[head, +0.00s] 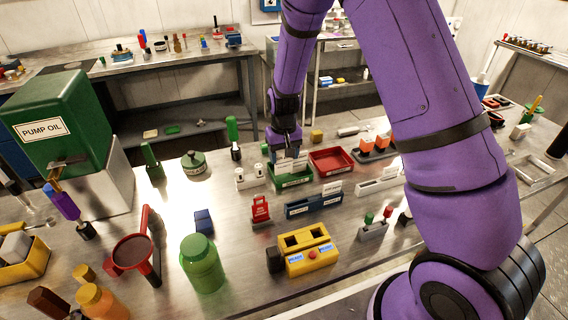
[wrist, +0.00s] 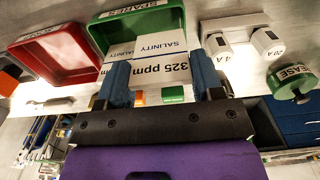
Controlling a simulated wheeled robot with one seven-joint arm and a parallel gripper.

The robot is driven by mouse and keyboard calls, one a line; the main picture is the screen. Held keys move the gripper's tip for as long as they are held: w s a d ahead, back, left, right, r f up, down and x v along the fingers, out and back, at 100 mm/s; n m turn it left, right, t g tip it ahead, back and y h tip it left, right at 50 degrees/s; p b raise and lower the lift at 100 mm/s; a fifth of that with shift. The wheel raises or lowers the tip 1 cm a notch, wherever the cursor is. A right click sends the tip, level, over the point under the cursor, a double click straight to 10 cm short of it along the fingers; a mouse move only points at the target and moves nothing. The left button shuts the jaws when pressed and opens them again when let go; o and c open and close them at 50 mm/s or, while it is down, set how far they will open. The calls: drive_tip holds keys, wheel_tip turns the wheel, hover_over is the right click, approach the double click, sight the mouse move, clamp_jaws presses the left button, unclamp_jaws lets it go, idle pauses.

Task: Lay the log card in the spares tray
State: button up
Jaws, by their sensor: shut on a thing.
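My gripper (head: 286,154) points down over the green spares tray (head: 291,182), near the middle of the bench. It is shut on the log card (head: 284,164), a white card whose lower part is close to the tray. In the wrist view, the blue fingers of my gripper (wrist: 160,80) stand either side of the card (wrist: 172,69), which reads "SALINITY 325 ppm". A second "SALINITY" print shows beside it, partly hidden. The green tray (wrist: 95,32), labelled SPARES, lies beyond the card. I cannot tell whether the card touches the tray.
A red tray (head: 332,161) sits right beside the green one. A blue labelled tray (head: 313,205) and a red tag stand (head: 260,210) are in front. White fuse blocks (head: 248,178) stand left, and a dark-green grease pot (head: 194,164) lies farther left.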

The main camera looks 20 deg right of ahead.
sight(284, 163)
drive_tip(key=shift+s+f, duration=0.1)
drive_tip(key=shift+f, duration=1.6)
drive_tip(key=shift+f, duration=0.15)
drive_tip(key=o, duration=0.9)
